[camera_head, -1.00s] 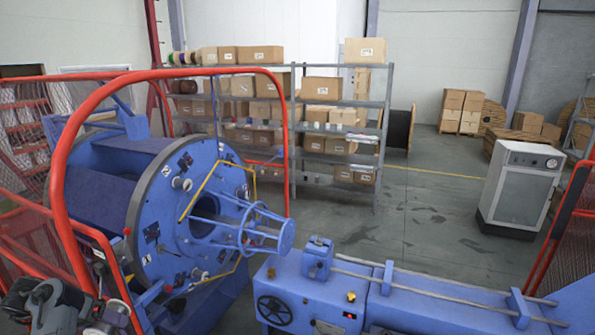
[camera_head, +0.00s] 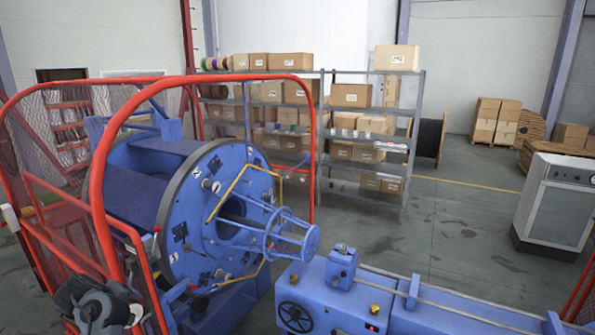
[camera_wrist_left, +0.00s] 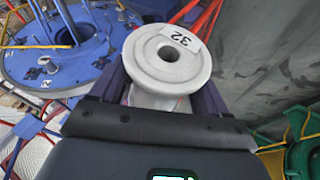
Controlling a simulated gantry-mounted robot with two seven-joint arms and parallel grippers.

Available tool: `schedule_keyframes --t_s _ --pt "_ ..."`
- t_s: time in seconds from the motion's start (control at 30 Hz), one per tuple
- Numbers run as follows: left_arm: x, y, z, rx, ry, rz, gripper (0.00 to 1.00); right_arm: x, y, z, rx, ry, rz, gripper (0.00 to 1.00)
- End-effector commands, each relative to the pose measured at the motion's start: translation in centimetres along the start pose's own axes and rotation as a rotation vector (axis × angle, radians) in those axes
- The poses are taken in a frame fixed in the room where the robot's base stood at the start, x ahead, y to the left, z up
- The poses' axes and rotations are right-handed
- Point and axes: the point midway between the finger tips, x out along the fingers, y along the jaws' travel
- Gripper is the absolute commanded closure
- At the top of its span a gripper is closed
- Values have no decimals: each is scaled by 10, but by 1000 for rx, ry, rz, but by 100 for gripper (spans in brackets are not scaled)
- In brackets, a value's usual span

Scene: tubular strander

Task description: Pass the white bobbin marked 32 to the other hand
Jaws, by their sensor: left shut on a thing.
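The white bobbin marked 32 (camera_wrist_left: 146,68) fills the upper middle of the left wrist view, its round flange and centre hole facing the camera. A label reading 32 lies on the flange, upside down in the picture. My left gripper (camera_wrist_left: 165,90) is shut on the bobbin, with a dark finger on each side of it. In the head view my left arm's dark end (camera_head: 98,308) shows at the lower left; the bobbin cannot be made out clearly there. My right gripper is in neither view.
The blue strander (camera_head: 225,215) stands behind a red tubular guard frame (camera_head: 97,190) close to my left arm. A blue machine bed (camera_head: 335,295) runs along the front right. Shelves with boxes (camera_head: 365,130) stand at the back. Open floor lies before the grey cabinet (camera_head: 553,205).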

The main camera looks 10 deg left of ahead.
Motion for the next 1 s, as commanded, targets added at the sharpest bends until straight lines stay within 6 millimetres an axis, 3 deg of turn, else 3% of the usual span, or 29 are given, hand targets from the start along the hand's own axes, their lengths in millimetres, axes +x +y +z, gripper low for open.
schedule_keyframes --t_s 0.3,0.63,0.87,1.0 --pt "0 2 -6 -228 133 -98 80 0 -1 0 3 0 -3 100" --pt "1 4 -8 -344 193 -142 80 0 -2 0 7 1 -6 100" --pt "0 23 34 -258 140 -104 80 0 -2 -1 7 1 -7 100" --pt "-4 34 71 -186 100 -73 80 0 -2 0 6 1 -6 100"
